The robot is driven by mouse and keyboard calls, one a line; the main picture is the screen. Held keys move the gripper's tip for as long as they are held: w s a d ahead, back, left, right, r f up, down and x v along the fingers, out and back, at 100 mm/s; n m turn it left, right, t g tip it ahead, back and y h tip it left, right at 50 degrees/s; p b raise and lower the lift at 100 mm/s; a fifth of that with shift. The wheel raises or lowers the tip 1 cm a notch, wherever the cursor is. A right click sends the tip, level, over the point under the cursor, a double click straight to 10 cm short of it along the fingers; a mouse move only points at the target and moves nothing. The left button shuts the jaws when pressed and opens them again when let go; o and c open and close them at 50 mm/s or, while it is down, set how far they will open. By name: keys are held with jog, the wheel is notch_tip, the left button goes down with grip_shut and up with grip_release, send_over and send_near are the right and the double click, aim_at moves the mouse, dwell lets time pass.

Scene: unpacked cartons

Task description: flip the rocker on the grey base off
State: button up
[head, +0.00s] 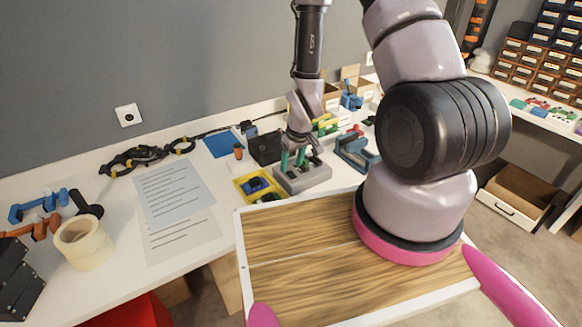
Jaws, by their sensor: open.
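The grey base (301,180) is a small box on the white table, near the edge closest to me. My gripper (293,161) points down right over its top, with green fingertips apart and open. The fingertips cover part of the top face. The rocker is too small and too covered for me to tell its tilt. I cannot tell whether the fingertips touch it.
A yellow tray (258,187) with a blue part is close on the left of the base. A black box (265,148) stands behind, and a blue-grey bracket (356,152) is to the right. A printed sheet (176,208) and tape roll (83,243) lie further left.

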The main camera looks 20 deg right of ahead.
jog(key=v, duration=0.8)
jog(key=shift+r, duration=0.2)
jog(key=shift+s, duration=0.1)
jog(key=d+r+m+t, duration=0.1)
jog(key=d+r+m, duration=0.1)
jog(key=r, duration=0.9)
jog(key=d+r+m+t, duration=0.1)
jog(key=r+m, duration=0.1)
jog(key=r, duration=1)
jog(key=s+d+r+m+t+y, duration=0.1)
jog(key=s+d+r+m+t, duration=0.1)
jog(key=s+r, duration=1)
notch_tip(320, 180, up, 4)
jog(key=shift+s+r+m, duration=0.1)
jog(key=shift+s+m, duration=0.15)
jog(key=shift+m, duration=0.65)
